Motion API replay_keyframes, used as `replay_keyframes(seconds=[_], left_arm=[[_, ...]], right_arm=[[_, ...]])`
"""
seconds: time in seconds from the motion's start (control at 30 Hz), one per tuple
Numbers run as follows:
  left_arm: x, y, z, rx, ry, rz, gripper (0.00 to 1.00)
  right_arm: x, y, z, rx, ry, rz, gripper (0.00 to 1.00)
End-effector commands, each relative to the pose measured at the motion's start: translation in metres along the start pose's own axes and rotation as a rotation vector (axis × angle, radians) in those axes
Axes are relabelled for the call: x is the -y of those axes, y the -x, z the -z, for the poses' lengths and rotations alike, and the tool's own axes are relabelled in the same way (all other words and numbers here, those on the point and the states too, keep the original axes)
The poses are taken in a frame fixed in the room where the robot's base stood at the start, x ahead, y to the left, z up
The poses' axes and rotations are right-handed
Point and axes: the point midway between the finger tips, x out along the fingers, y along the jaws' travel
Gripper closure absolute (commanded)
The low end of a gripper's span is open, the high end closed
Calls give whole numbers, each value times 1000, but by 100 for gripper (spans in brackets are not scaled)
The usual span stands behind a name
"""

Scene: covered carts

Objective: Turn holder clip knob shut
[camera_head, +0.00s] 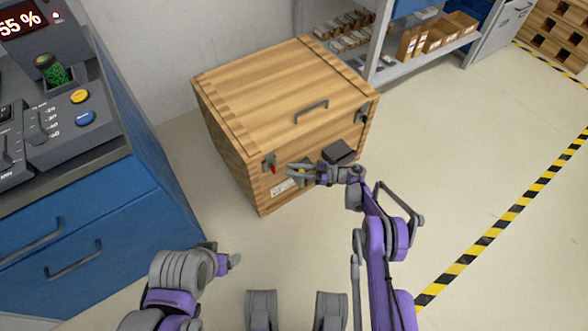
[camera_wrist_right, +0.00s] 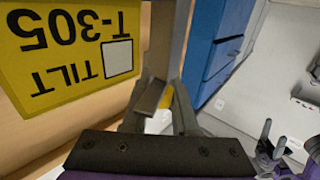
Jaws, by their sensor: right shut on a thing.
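A yellow label (camera_wrist_right: 65,45) reading TILT T-305 shows upside down beside the fingers. My left gripper (camera_head: 235,260) hangs over the floor, away from the crate; its fingers are too small to judge.
The crate lid is down, with a handle (camera_head: 311,110). A latch with a red part (camera_head: 269,163) is left of my right gripper, and a dark box (camera_head: 339,151) is just right of it. A blue console (camera_head: 90,240) stands left, a shelf (camera_head: 400,62) behind. Floor at right is clear.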

Motion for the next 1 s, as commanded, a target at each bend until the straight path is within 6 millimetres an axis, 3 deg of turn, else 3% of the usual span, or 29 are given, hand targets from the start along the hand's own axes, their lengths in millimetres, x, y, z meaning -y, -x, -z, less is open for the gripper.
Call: replay_keyframes(seconds=[0.47, 0.5, 0.63, 1.0], left_arm=[[0, 0, 0, 0, 0, 0, 25], [0, 0, 0, 0, 0, 0, 25], [0, 0, 0, 0, 0, 0, 25], [0, 0, 0, 0, 0, 0, 25]], right_arm=[[0, -3, 2, -4, 0, 12, 100], [0, -3, 2, -4, 1, 12, 66], [0, -2, 1, -3, 1, 12, 44], [0, -1, 0, -1, 1, 11, 44]])
